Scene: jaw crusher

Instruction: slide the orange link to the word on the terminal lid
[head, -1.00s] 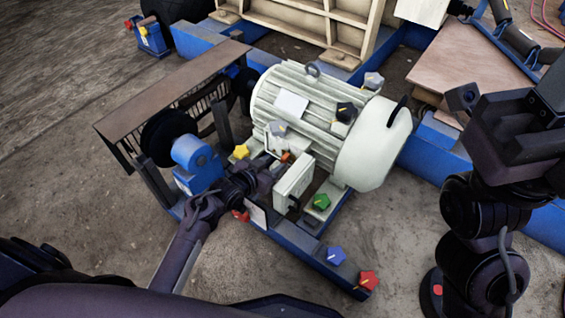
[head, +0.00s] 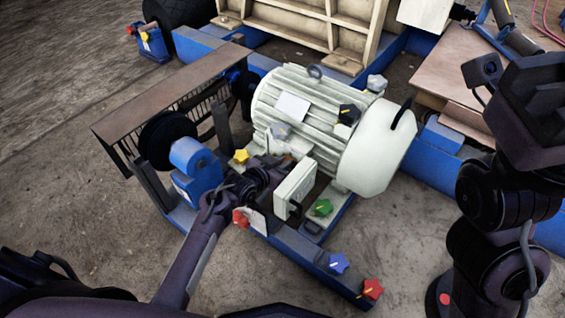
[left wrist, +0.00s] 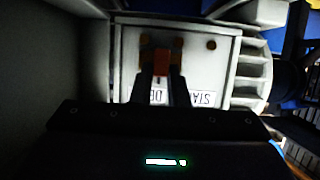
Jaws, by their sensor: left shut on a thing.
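The orange link (left wrist: 162,68) lies between the two dark fingers of my left gripper (left wrist: 162,88) in the left wrist view. It is against a pale panel with dark brass studs. Two white word labels appear upside down below it: one starts "DE" (left wrist: 158,97), partly covered by the fingers, the other reads "STA" (left wrist: 203,98) before it is cut off. In the head view my left gripper (head: 270,172) is beside the motor's pale terminal box (head: 294,188), its fingertips and the link hidden. My right arm stands at the right edge, and its jaws cannot be made out.
The cream motor (head: 318,115) sits on a blue frame. Star-shaped knobs stand around it: yellow (head: 241,156), red (head: 240,218), green (head: 322,208) and others. A blue bearing housing (head: 192,160) and a brown guard (head: 165,90) are left of my gripper.

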